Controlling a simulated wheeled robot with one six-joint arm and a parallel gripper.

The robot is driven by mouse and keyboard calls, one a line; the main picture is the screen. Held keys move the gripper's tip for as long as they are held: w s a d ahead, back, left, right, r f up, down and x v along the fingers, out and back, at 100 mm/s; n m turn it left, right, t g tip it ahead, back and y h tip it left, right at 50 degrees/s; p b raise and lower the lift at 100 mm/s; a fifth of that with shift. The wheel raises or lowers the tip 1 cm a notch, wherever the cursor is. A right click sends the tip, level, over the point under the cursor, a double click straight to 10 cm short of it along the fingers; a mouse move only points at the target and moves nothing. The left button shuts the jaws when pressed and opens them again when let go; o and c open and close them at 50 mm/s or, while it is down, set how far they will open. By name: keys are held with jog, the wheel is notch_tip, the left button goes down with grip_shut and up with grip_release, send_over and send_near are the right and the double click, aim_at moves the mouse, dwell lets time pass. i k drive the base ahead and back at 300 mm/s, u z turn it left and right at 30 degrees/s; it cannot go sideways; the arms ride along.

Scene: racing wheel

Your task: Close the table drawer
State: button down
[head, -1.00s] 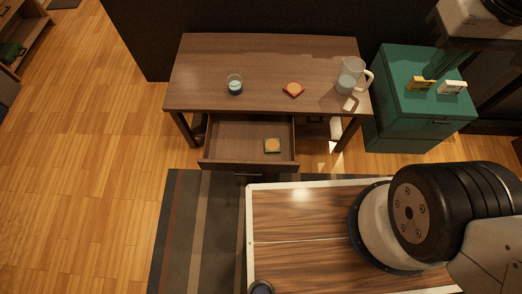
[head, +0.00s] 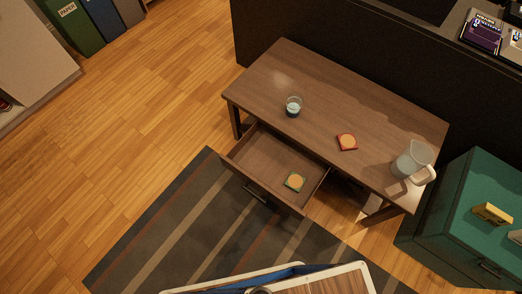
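The wooden table (head: 325,90) stands across the middle of the head view. Its drawer (head: 262,158) is pulled out towards me, with the front panel (head: 268,190) and a dark handle (head: 256,191) facing the rug. A green-edged coaster (head: 294,181) with an orange centre lies inside the drawer. My gripper is not in the view.
On the tabletop are a glass (head: 293,107), a red coaster (head: 347,142) and a glass pitcher (head: 411,159). A green cabinet (head: 460,225) stands at the right. A striped rug (head: 185,225) lies before the drawer. Open wooden floor (head: 130,130) extends left.

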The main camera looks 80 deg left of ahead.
aim_at(263, 158)
jog(key=z, duration=0.1)
jog(key=i, duration=0.8)
jog(key=u, duration=2.75)
